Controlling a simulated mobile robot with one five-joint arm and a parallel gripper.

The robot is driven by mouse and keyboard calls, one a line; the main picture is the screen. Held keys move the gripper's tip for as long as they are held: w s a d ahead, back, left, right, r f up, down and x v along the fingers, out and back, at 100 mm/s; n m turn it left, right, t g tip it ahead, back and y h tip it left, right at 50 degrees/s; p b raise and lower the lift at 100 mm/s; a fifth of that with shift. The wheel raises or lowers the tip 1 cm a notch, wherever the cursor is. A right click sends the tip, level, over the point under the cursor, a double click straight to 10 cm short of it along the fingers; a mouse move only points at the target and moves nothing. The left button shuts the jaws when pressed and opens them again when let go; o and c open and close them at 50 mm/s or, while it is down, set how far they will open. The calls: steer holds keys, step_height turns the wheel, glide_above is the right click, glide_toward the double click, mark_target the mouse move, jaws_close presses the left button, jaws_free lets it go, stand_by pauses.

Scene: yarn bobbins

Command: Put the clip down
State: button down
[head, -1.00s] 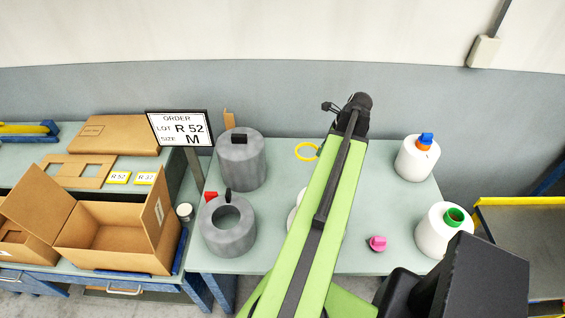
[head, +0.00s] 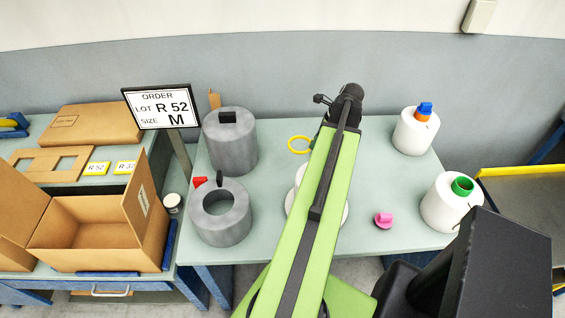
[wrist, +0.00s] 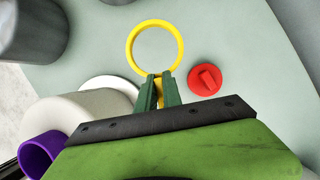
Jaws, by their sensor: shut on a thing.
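The clip is a yellow ring with a short stem; in the wrist view the ring (wrist: 154,22) stands out beyond the fingertips. My gripper (wrist: 160,88) has its two green fingers shut on the stem. In the head view the clip (head: 300,152) shows to the left of my arm's far end, over the pale green table (head: 392,175). My arm hides the fingers there. I cannot tell whether the clip touches the table.
Two grey bobbins (head: 230,148) stand left of the clip. A white bobbin (wrist: 62,122) with a purple plug (wrist: 42,152) and a red plug (wrist: 206,82) are near my gripper. A pink plug (head: 383,220) and two white bobbins (head: 415,136) are at the right.

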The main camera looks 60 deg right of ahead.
steer(key=w+d+f+b, duration=0.1)
steer(key=w+f+b, duration=0.1)
steer(key=w, duration=0.1)
steer(key=w+f+b, duration=0.2)
steer(key=w, duration=0.2)
steer(key=w+d+f+b, duration=0.1)
steer(key=w+f+b, duration=0.1)
steer(key=w, duration=0.1)
steer(key=shift+w+d+f, duration=0.2)
steer(key=shift+d+f, duration=0.1)
steer(key=shift+f, duration=0.1)
steer(key=shift+w, duration=0.4)
step_height(320, 180, down, 4)
steer(key=b, duration=0.5)
steer(key=shift+f, duration=0.25)
steer(key=c, duration=1.5)
jaws_free()
steer(key=shift+r, duration=0.1)
